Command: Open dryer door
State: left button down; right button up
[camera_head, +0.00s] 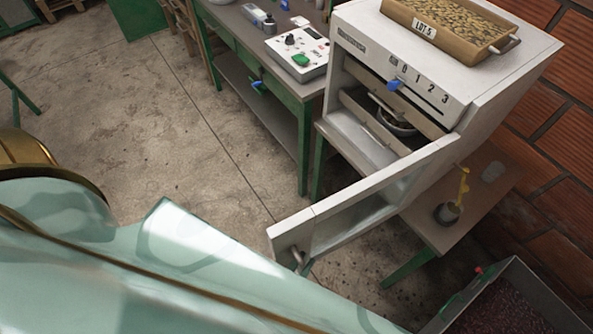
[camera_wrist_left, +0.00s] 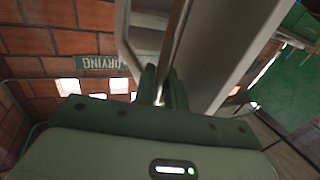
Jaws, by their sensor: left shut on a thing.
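The white dryer (camera_head: 455,115) stands on a green-legged table at the right in the head view. Its door (camera_head: 375,192) stands wide open, swung out toward me, and the compartment behind it is exposed. A metal handle (camera_head: 299,260) is at the door's free end. In the left wrist view the door's pale panel (camera_wrist_left: 220,50) rises just right of the fingers. My left gripper (camera_wrist_left: 162,86) is shut on the handle, which is mostly hidden between its fingers. In the head view my pale green arm covers the foreground and hides these fingers. My right gripper is not in view.
A tray of beans labelled LOT 5 (camera_head: 450,28) rests on the dryer. A small cup with a yellow tool (camera_head: 448,213) stands on the table below. A grey bin (camera_head: 515,305) is at the lower right. The concrete floor (camera_head: 170,130) left of the door is clear.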

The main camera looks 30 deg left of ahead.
pick_arm(q)
jog(key=shift+d, duration=0.2)
jog(key=c, duration=1.8)
grip_release()
